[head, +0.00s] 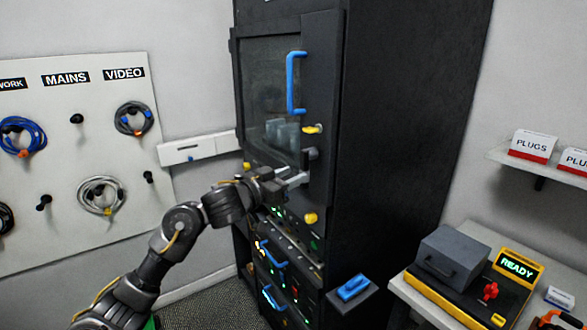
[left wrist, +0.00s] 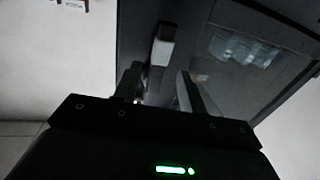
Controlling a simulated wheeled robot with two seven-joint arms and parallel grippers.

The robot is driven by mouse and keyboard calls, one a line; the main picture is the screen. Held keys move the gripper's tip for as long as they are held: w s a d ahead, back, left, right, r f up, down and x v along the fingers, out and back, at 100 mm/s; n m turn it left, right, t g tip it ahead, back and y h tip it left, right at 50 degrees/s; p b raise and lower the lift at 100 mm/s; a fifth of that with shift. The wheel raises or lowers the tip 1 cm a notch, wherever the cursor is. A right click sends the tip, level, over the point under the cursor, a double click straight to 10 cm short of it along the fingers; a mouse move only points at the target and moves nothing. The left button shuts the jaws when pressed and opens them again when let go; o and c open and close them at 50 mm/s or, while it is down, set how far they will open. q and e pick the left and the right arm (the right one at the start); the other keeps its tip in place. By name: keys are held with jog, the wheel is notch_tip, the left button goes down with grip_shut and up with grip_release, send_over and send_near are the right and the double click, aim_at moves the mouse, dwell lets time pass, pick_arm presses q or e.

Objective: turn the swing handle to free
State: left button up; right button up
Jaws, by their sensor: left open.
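The black rack cabinet has a glass-fronted door (head: 270,100) that looks closed. The swing handle (head: 312,154) appears as a small grey piece on the door's right frame, partly hidden by my gripper. In the left wrist view the handle (left wrist: 163,46) is a grey bar with a pale end, standing beyond and between my fingertips. My left gripper (head: 294,180) is at the door frame just below the handle. It is open, with its two fingers (left wrist: 159,78) apart; I cannot tell whether they touch the handle. My right gripper is out of view.
A blue pull (head: 291,83) and yellow knobs (head: 312,129) stick out from the door frame. Blue-handled units (head: 272,254) sit lower in the rack. A blue item on a small ledge (head: 352,288) juts out right. A bench with a READY box (head: 518,266) stands further right.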

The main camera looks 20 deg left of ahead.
aim_at(302, 171)
pick_arm(q)
jog(key=shift+p+x, duration=0.35)
jog(key=shift+x, duration=1.6)
jog(key=shift+d, duration=0.1)
jog(key=shift+c, duration=0.3)
grip_shut()
